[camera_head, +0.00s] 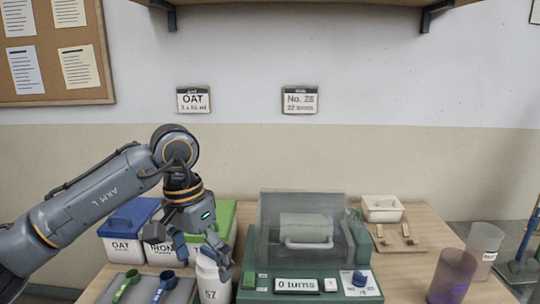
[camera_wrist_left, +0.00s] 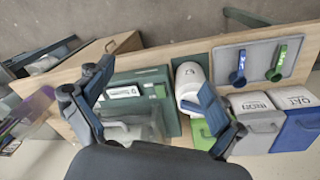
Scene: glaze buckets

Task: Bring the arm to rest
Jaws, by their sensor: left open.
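My left arm (camera_head: 95,195) reaches in from the left in the head view. My right gripper is not in view.
A green machine (camera_head: 310,275) with a "0 turns" display stands right of the gripper. A grey tray (camera_head: 108,290) holds green and blue scoops. Purple (camera_head: 452,278) and clear cups stand at right.

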